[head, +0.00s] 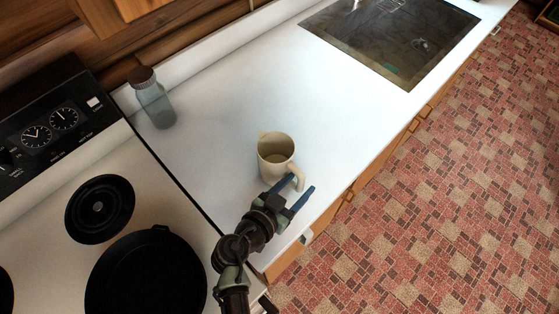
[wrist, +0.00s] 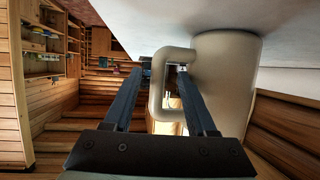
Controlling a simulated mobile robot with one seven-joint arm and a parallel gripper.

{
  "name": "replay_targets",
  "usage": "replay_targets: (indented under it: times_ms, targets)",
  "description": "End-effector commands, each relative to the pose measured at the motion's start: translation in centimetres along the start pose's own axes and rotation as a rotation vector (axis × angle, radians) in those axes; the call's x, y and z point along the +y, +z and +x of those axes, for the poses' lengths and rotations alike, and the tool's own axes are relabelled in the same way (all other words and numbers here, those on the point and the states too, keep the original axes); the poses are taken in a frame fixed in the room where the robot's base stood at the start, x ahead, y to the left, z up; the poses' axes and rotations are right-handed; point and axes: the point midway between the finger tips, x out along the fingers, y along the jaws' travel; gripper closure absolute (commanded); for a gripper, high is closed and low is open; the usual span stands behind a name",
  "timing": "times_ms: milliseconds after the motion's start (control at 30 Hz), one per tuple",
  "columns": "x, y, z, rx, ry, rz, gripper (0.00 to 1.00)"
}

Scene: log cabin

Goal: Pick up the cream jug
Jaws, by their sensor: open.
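The cream jug (head: 275,160) stands upright on the white counter in the head view. Its handle (head: 298,179) points toward the counter's front edge. My gripper (head: 304,182) is open, its blue fingers at the handle side of the jug. In the wrist view the jug body (wrist: 225,80) fills the right side, and its handle (wrist: 156,98) appears between the two open fingers (wrist: 160,71). The right finger overlaps the opening of the handle loop. I cannot tell whether either finger touches the handle.
A glass bottle with a brown lid (head: 153,100) stands at the counter's back left. The stove with a black pan (head: 145,275) is at the left. A dark inset panel (head: 390,40) lies at the far end. The counter around the jug is clear.

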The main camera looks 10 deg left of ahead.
Motion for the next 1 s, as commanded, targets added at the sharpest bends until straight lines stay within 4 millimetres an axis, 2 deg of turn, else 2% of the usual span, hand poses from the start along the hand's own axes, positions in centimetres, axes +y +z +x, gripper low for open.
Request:
replay_targets:
  times_ms: [300,667,900,1000]
  targets:
    - [0.4,-0.2,3.7,0.000,0.001,0.002,0.43]
    - [0.4,-0.1,4.3,0.000,0.000,0.001,0.43]
    - [0.4,-0.1,4.2,0.000,0.000,0.001,0.86]
    - [0.4,-0.1,4.2,0.000,0.000,0.001,1.00]
